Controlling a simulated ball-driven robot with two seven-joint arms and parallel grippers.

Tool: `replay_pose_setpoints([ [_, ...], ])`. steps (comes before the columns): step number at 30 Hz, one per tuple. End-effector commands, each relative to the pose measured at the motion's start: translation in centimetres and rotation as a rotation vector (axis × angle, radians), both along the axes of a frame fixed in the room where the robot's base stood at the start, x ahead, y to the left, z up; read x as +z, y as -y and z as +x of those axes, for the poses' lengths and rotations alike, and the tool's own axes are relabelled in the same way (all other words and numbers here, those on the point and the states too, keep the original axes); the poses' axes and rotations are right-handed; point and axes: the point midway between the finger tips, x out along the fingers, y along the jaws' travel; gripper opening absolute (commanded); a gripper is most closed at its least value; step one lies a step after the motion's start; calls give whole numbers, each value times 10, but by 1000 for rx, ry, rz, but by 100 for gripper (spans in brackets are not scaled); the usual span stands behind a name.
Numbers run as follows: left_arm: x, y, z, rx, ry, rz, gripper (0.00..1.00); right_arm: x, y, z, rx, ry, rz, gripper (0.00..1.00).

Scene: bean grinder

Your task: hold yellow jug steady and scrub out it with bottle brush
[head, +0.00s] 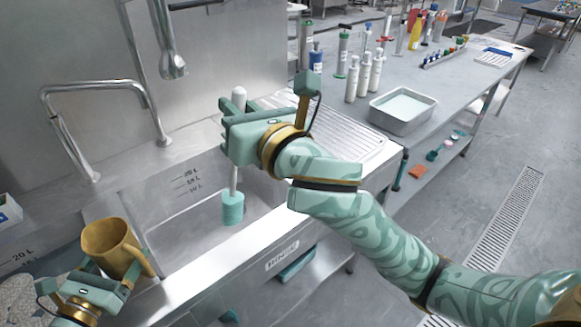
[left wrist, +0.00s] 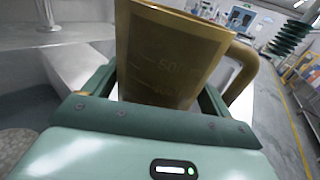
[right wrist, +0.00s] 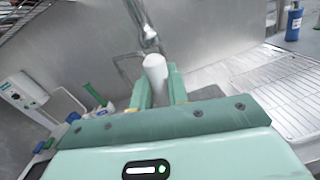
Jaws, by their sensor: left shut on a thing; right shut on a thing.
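The yellow jug (head: 108,243) is at the lower left in the head view, near the sink's front left corner. My left gripper (head: 112,272) is shut on it; in the left wrist view the jug (left wrist: 175,60) stands between the fingers, handle to the right. My right gripper (head: 236,115) is shut on the white handle of the bottle brush, above the sink. The brush's teal head (head: 232,208) hangs down over the basin, to the right of the jug and apart from it. The brush's handle top (right wrist: 155,70) shows between the fingers in the right wrist view. The jug's inside is mostly hidden.
The sink basin (head: 180,225) lies between the two grippers, with a bent tap (head: 95,90) behind it. A ribbed drainboard (head: 345,140) is to the right. White bottles (head: 363,75) and a grey tray (head: 402,108) stand on the far counter.

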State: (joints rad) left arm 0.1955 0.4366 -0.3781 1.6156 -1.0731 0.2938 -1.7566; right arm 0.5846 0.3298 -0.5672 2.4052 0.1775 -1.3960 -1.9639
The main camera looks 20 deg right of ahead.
Motion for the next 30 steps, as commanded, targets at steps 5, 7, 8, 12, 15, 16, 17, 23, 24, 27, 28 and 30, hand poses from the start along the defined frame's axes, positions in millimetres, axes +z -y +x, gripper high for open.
replay_pose_setpoints([
  [5, 0, 0, 0, -1, -1, 0, 59, 61, -49, 23, 131, 15, -13, 0],
  [7, 0, 0, 0, -1, -1, 0, 59, 83, -73, 28, 193, 15, -15, 0],
  [8, 0, 0, 0, -1, -1, 0, 59, 92, -84, 30, 220, 15, -17, 0],
  [12, 0, 0, 0, -1, -1, 0, 59, 130, -139, 34, 352, 17, -21, 0],
  [15, 0, 0, 0, -1, -1, 0, 59, 146, -180, 34, 438, 18, -24, 0],
  [16, -1, 0, 0, -1, -1, 0, 59, 148, -192, 34, 462, 19, -26, 0],
  [17, -1, 0, 0, -1, -1, 0, 59, 148, -203, 34, 483, 18, -26, 0],
  [23, -1, 0, 0, 0, -1, 0, 59, 109, -247, 44, 559, 23, -32, 0],
  [24, -1, 0, 0, 0, -1, 0, 59, 100, -249, 46, 563, 25, -34, 0],
  [27, -1, 0, 0, 0, -1, 0, 59, 82, -253, 51, 573, 31, -38, 0],
  [28, -1, 0, 0, 0, -1, 0, 59, 79, -254, 52, 577, 34, -39, 0],
  [30, -1, 0, 0, -1, -1, 0, 59, 74, -256, 51, 587, 41, -45, 0],
])
